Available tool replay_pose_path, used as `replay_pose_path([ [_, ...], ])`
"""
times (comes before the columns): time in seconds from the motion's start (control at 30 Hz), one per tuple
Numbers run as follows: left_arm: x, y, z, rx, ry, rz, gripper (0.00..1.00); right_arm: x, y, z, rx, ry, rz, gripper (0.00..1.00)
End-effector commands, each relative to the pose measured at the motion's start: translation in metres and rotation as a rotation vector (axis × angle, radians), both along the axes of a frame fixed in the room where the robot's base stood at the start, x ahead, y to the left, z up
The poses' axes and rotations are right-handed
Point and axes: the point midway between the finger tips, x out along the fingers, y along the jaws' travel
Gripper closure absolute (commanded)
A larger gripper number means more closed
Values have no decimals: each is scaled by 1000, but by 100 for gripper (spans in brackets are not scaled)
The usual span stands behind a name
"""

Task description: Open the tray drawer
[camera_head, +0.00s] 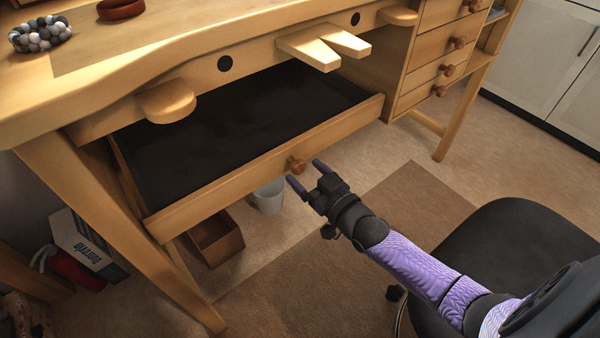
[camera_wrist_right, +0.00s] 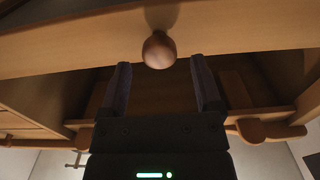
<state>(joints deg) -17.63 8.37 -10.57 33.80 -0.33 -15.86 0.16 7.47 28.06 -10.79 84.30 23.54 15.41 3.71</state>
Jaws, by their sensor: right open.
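The tray drawer (camera_head: 275,148) is a wide wooden drawer with a dark inside, under the bench top. It stands pulled out, with its dark bottom showing. Its round wooden knob (camera_head: 296,165) is at the middle of the front. My right gripper (camera_head: 307,174) is open with its two purple fingers pointing at the knob. In the right wrist view the knob (camera_wrist_right: 159,50) sits just beyond and between the fingertips (camera_wrist_right: 159,75), and the fingers do not appear closed on it. My left gripper is not in view.
The wooden bench top (camera_head: 210,40) overhangs the drawer. A black chair (camera_head: 520,250) stands at the right. A grey bucket (camera_head: 269,197) and an open brown box (camera_head: 217,240) are on the floor below. Small drawers (camera_head: 430,70) are at the right of the bench.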

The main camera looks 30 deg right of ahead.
Motion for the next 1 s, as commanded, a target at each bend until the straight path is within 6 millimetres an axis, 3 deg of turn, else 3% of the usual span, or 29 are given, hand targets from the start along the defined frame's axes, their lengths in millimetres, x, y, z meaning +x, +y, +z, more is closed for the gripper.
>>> replay_pose_path([
  [0.17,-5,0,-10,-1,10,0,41,19,3,-3,0,2,-1,18],
  [0.47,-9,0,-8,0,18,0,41,22,3,0,0,3,-1,20],
  [0.83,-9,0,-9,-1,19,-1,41,22,3,-1,-1,3,-1,98],
  [1.0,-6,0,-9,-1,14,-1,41,22,3,-1,-1,3,-1,100],
])
